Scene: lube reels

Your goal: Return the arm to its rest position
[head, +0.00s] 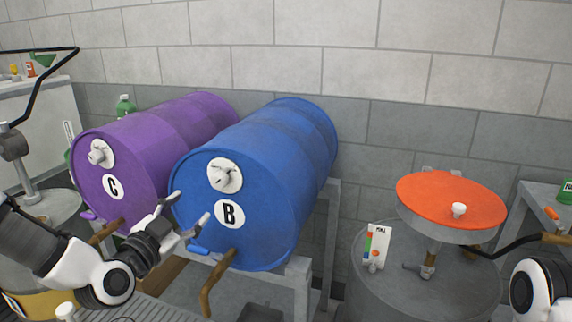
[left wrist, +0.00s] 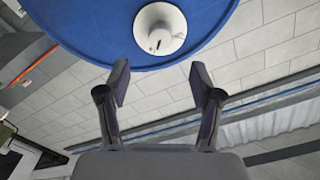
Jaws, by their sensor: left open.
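My left gripper (head: 191,215) is in front of the blue drum B (head: 265,165), at the lower left of its face. Its two fingers are spread apart with nothing between them. In the left wrist view the open gripper (left wrist: 159,85) points toward the blue drum's lower rim (left wrist: 100,35), and a white round fitting with a grey valve (left wrist: 160,35) sits beyond the fingertips. Whether a finger touches the drum I cannot tell. Part of a white arm link of mine shows at the lower right of the head view; no right gripper fingers are visible.
A purple drum C (head: 150,150) lies left of the blue one on a grey rack (head: 290,280). Brown curved handles (head: 215,285) stick out below the drums. At right stand a reel with an orange top (head: 450,195) and a small chart card (head: 377,245).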

